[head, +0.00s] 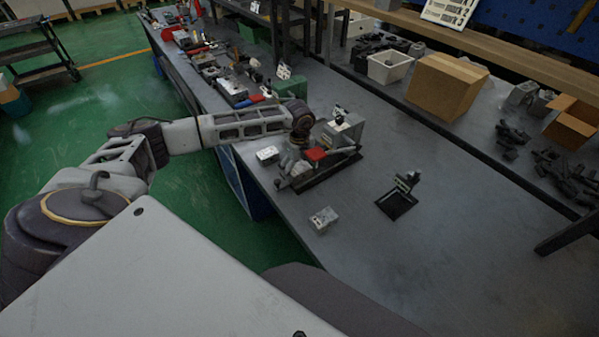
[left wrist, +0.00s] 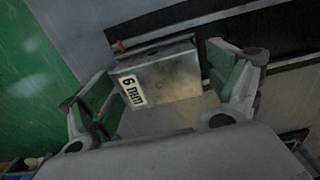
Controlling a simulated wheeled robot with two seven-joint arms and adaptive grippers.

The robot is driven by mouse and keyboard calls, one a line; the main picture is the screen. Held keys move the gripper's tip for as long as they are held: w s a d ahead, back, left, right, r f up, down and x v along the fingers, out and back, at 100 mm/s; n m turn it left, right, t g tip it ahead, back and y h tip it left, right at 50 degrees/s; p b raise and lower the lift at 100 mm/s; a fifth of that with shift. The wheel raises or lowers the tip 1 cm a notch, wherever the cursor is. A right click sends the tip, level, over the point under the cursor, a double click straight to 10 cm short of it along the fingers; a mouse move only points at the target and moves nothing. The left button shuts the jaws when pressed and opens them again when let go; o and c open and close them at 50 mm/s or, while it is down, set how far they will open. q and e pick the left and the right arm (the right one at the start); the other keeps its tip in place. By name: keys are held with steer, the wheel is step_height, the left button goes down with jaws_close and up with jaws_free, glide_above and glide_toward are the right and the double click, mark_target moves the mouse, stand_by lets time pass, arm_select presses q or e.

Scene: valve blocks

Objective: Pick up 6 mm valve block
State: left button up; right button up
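The 6 mm valve block (left wrist: 165,76) is a grey metal block with a white "6 mm" label in the left wrist view. It lies between the spread fingers of my left gripper (left wrist: 165,88), with gaps visible on both sides. In the head view my left gripper (head: 296,166) points down over the bench, beside a dark fixture base. Two small grey blocks show there, one left of the gripper (head: 267,154) and one nearer the front edge (head: 323,218). Their labels are too small to read. My right gripper is not in view.
A grey machine block (head: 345,130) and a red part (head: 317,154) are close beside the left gripper. A small black stand (head: 398,197) is to the right. Cardboard box (head: 446,86) and white bin (head: 389,67) stand behind. The bench's front right is clear.

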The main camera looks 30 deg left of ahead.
mark_target(299, 168)
arm_select(q)
steer(key=c, duration=1.2)
steer(key=shift+r, duration=0.9)
step_height(299, 168, up, 8)
steer(key=shift+r+b, duration=0.1)
steer(key=shift+b, duration=0.35)
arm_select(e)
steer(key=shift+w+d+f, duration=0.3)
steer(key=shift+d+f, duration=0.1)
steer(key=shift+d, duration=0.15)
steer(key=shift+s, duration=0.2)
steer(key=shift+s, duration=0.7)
